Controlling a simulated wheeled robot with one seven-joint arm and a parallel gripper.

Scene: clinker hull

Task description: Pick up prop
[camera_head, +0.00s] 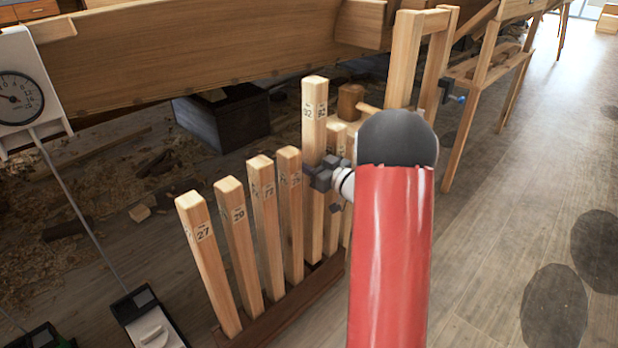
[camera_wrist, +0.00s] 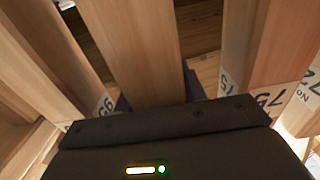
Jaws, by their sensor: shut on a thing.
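Several square wooden props stand in a row in a low dark wooden rack (camera_head: 290,302). One prop (camera_head: 314,112), marked 92, rises well above its neighbours and is nearly upright. My gripper (camera_head: 328,176) is shut on this taller prop, around its upper middle. In the wrist view the held prop (camera_wrist: 135,45) runs up the middle, between dark fingers partly hidden by the gripper body. I cannot tell whether its lower end is clear of the rack. The prop marked 27 (camera_head: 207,262) stands at the near left end.
Other props (camera_head: 265,215) stand close beside the held one. A wooden hull (camera_head: 215,45) spans the top. A dark box (camera_head: 222,118) and shavings lie beneath it. A dial gauge (camera_head: 18,98) is at left. Open floor (camera_head: 500,230) lies right.

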